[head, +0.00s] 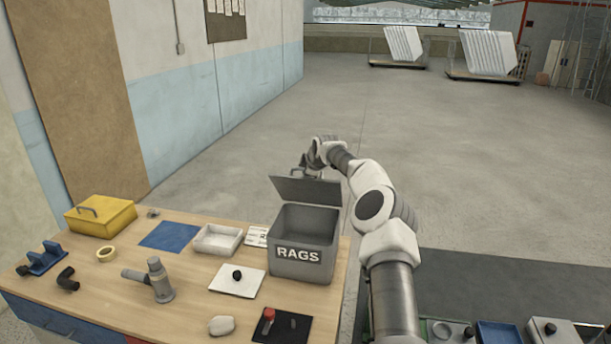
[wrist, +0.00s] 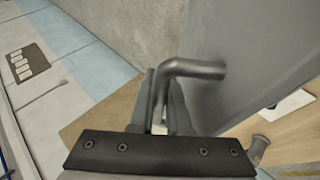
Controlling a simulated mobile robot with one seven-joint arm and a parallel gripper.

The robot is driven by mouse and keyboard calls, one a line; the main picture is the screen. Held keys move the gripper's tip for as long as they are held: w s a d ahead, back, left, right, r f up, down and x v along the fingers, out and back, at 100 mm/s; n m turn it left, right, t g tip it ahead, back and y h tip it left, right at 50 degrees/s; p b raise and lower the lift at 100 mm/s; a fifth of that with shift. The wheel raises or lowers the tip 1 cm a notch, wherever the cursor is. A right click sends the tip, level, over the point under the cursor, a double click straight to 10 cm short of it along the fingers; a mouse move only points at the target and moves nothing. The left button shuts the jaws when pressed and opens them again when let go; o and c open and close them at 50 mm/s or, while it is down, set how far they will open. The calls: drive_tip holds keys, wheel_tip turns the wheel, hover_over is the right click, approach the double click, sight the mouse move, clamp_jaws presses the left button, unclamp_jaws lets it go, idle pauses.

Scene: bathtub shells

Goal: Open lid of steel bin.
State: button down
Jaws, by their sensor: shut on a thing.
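The steel bin (head: 303,248) is a grey box labelled RAGS, standing on the right end of the wooden workbench. Its lid (head: 307,190) is raised, tilted up at the back edge, and the bin's opening shows below it. My gripper (head: 304,164) is at the lid's top edge, on its far side, partly hidden behind the lid. In the wrist view my gripper (wrist: 165,105) is shut on the bent metal lid handle (wrist: 195,69), which joins the grey lid face (wrist: 245,60).
The workbench (head: 200,290) holds a yellow box (head: 100,215), a white tray (head: 217,240), a blue mat (head: 170,235), a metal fitting (head: 159,283) and a black mat (head: 283,327). Open concrete floor (head: 330,110) lies behind the bin.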

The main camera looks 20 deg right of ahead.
drive_tip(key=shift+w+d+r, duration=0.15)
drive_tip(key=shift+w+d, duration=0.05)
drive_tip(key=shift+w, duration=0.05)
idle(0.3)
drive_tip(key=c, duration=1.2)
unclamp_jaws()
drive_tip(key=shift+o, duration=0.2)
drive_tip(key=shift+s+r+b, duration=0.45)
drive_tip(key=shift+b, duration=0.1)
drive_tip(key=d+b+v, duration=0.1)
drive_tip(key=b+v, duration=0.3)
drive_tip(key=v, duration=1.2)
drive_tip(key=shift+a+r+b, duration=0.15)
drive_tip(key=shift+a+b, duration=0.25)
drive_tip(key=shift+w, duration=0.15)
